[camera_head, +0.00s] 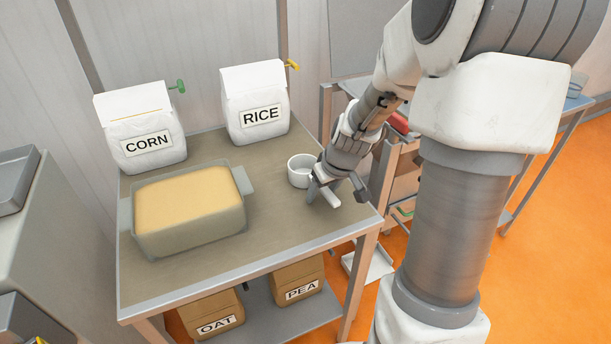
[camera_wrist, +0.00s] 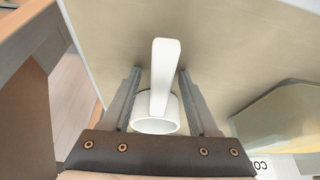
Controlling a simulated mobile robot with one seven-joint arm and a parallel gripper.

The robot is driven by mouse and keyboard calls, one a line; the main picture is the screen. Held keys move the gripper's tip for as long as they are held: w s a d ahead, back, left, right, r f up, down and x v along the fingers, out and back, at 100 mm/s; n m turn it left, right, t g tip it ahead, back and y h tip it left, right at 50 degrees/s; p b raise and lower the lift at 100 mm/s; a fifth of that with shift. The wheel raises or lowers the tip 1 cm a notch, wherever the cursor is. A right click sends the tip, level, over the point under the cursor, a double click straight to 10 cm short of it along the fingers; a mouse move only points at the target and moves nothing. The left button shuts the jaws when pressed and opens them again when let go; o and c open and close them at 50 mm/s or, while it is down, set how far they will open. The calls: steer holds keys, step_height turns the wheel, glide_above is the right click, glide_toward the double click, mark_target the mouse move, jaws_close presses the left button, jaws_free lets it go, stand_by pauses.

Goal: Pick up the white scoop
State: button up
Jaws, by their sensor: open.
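The white scoop (camera_head: 301,171) stands on the table near its right side, a round cup with a flat handle. In the wrist view the scoop's handle (camera_wrist: 159,80) lies between the two fingers of my gripper (camera_wrist: 159,88), with a gap on each side. The cup (camera_wrist: 155,126) shows below it, partly hidden by the gripper's body. In the head view my gripper (camera_head: 337,189) is open over the handle, just right of the cup. I cannot tell whether the fingers touch the table.
A bin of yellow grain (camera_head: 188,203) stands left of the scoop. A CORN bag (camera_head: 140,125) and a RICE bag (camera_head: 255,105) stand at the back. OAT (camera_head: 212,313) and PEA (camera_head: 297,284) bags are on the lower shelf. The table front right is clear.

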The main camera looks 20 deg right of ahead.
steer(key=shift+c, duration=0.2)
jaws_close()
stand_by(0.3)
steer(key=shift+r+p, duration=0.45)
steer(key=shift+p, duration=0.1)
step_height(320, 180, up, 10)
steer(key=shift+f+p, duration=0.2)
steer(key=shift+p, duration=1)
